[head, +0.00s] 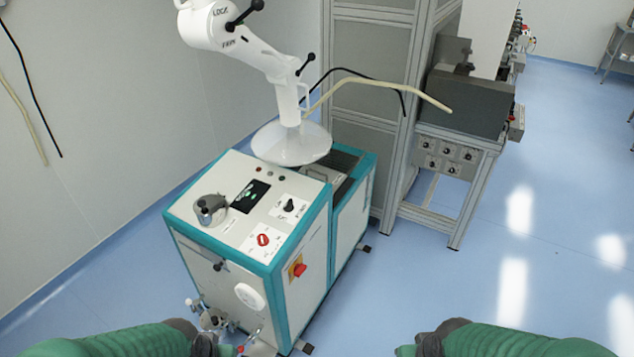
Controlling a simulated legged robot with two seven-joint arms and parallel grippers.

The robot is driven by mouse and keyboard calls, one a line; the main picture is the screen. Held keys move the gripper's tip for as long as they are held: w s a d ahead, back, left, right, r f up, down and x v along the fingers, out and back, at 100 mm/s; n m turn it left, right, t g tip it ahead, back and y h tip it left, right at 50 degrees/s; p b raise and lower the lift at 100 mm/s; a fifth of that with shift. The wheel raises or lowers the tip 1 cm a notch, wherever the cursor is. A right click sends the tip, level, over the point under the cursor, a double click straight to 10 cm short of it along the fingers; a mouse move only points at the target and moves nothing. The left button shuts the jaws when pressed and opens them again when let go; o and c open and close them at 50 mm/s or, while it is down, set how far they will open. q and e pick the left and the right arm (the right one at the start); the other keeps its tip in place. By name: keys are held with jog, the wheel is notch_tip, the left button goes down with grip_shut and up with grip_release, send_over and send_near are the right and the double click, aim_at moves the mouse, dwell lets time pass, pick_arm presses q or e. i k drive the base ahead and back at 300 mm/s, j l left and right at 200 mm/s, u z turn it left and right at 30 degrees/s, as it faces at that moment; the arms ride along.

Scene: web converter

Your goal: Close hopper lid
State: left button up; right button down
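A white and teal machine cabinet (290,280) stands in the middle. A white, wide, shallow cone-shaped piece (290,143) hangs or rests over its rear top, at the lower end of a white jointed arm (250,60). A grey round fitting (210,209) sits on the top panel's left. I cannot tell which part is the hopper lid or whether it is open. My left gripper (222,347) is low at the bottom edge, by the cabinet's front. My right gripper (404,351) is at the bottom edge, right of the cabinet, over floor. Both are mostly cut off.
The top panel carries a small screen (250,196), a red knob (263,240) and a black knob (290,205). A red switch (299,270) is on the side. A framed machine (460,120) stands behind right. Blue floor (500,260) is clear at right.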

aim_at(334, 177)
jog(key=i+l+u, duration=0.1)
jog(key=u, duration=0.75)
jog(key=l+u, duration=0.5)
jog(key=l, duration=0.45)
jog(key=l+u, duration=0.5)
jog(key=l, duration=0.5)
jog(key=i+l, duration=0.1)
jog(key=l, duration=0.25)
jog(key=i+l, duration=0.1)
jog(key=l, duration=0.3)
jog(key=i+l, duration=0.1)
jog(key=l, duration=0.25)
